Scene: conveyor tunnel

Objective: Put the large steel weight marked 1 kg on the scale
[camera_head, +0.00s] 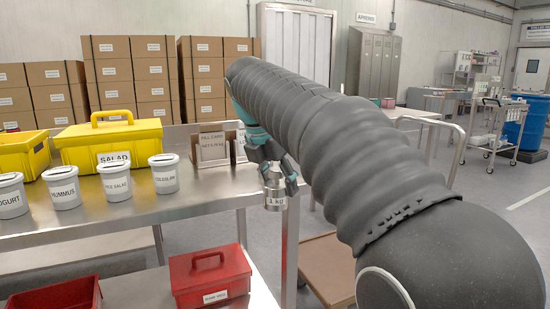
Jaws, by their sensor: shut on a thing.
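The large steel weight (275,199), a shiny cylinder labelled 1 kg, is in the middle of the head view. My gripper (278,180) points down and is shut on the upper part of the weight, which stays upright. In the picture the weight appears by the right end of the steel table (222,192); its exact distance from the edge I cannot tell. I cannot make out a scale; my arm covers much of the right side of the view.
A fill card (213,147) stands on the table behind my gripper. White labelled tubs (115,181) and a yellow salad box (112,142) stand left. A closed red box (209,277) is lower in front. A brown board (328,262) lies low beside my arm.

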